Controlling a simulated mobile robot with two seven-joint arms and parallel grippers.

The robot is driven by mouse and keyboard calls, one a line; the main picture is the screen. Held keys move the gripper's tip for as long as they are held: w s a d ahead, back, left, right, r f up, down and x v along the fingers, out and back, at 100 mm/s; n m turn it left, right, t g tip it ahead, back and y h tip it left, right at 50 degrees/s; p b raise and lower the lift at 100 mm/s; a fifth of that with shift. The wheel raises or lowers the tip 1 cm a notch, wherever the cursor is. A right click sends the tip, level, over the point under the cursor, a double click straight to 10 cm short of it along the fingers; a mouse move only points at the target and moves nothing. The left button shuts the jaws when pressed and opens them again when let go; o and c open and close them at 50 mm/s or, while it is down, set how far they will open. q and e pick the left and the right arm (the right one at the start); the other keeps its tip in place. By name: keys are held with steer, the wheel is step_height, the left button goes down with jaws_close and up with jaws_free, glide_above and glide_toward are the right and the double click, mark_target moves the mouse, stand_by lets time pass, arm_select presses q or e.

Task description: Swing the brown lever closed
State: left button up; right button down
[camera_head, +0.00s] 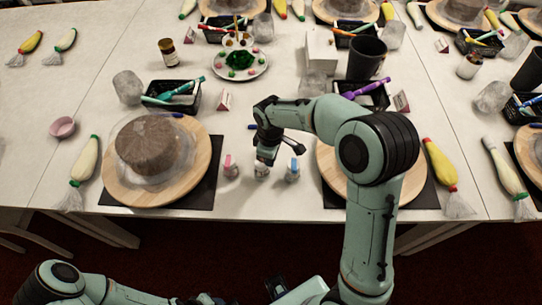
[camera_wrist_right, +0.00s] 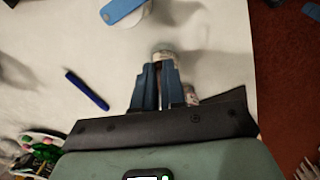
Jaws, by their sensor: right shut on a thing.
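Three small pale bottles stand in a row at the table's front edge in the head view. The left one has a pink lever (camera_head: 228,160) and the right one a blue lever (camera_head: 294,164), which also shows in the right wrist view (camera_wrist_right: 122,10). My right gripper (camera_head: 265,157) points down over the middle bottle (camera_head: 262,171). In the right wrist view its blue fingers (camera_wrist_right: 160,80) are shut at the top of this bottle (camera_wrist_right: 164,55). The brown lever is hidden between or behind the fingers, so its angle cannot be told.
Wooden turntables (camera_head: 112,188) stand left and right of the bottles; the left one carries a brown cake (camera_head: 150,146). Black baskets (camera_head: 182,101) with tools, a dark cup (camera_head: 367,57), and piping bags (camera_head: 86,159) stand around. A blue pen (camera_wrist_right: 87,90) lies nearby.

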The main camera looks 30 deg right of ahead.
arm_select(q)
steer(key=shift+f, duration=0.1)
arm_select(e)
steer(key=shift+s+a+m, duration=0.1)
steer(key=shift+a+m, duration=0.15)
steer(key=shift+m, duration=0.45)
stand_by(0.4)
stand_by(1.0)
steer(key=c, duration=1.2)
jaws_free()
arm_select(q)
steer(key=shift+w+r+p, duration=0.25)
steer(key=shift+r+p, duration=0.1)
steer(key=shift+r, duration=0.1)
steer(key=shift+w+r+p, duration=0.2)
steer(key=shift+r+p, duration=0.1)
steer(key=shift+r, duration=0.15)
arm_select(e)
step_height(320, 180, up, 13)
steer(key=shift+r, duration=0.2)
